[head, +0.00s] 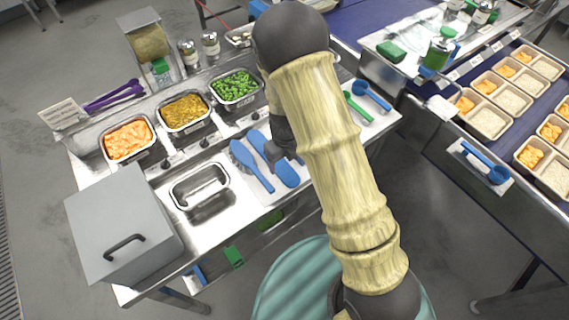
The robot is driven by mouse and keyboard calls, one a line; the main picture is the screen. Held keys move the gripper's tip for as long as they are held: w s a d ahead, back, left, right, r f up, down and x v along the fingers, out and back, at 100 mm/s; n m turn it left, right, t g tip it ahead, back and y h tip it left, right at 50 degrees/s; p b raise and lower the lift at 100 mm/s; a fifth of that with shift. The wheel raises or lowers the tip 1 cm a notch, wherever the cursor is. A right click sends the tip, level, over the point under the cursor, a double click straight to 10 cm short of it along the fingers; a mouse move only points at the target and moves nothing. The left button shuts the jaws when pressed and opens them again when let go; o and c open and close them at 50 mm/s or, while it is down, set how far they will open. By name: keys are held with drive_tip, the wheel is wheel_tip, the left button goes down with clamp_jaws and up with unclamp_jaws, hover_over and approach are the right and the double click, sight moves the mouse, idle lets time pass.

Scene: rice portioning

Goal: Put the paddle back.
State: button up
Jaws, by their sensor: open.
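Two blue paddles lie side by side on a white mat (262,196) on the steel counter. The left paddle (255,170) lies clear of my gripper, with its handle pointing toward the front. The right paddle (287,175) is partly covered by my gripper (284,158). My gripper is open, just over or beside the right paddle; I cannot tell whether it touches it. My arm hides part of the mat and the counter to the right.
An empty steel pan (200,187) and a grey lidded box (125,225) stand to the left. Pans of orange food (128,139), yellow food (184,112) and green food (235,87) line the back. A green utensil (358,107) and blue scoop (370,95) lie right.

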wheel_tip(320, 180, up, 9)
idle(0.3)
drive_tip(key=shift+s+r, duration=0.1)
idle(0.5)
drive_tip(key=s+d+r+n+t, duration=0.1)
drive_tip(key=s+d+r+n, duration=0.3)
drive_tip(key=n, duration=1)
drive_tip(key=s+d+r+n+t, duration=0.1)
drive_tip(key=s+d+r+n, duration=0.4)
drive_tip(key=n, duration=1)
drive_tip(key=shift+s+d+r, duration=0.2)
drive_tip(key=shift+s+d, duration=1.4)
drive_tip(key=shift+d, duration=0.65)
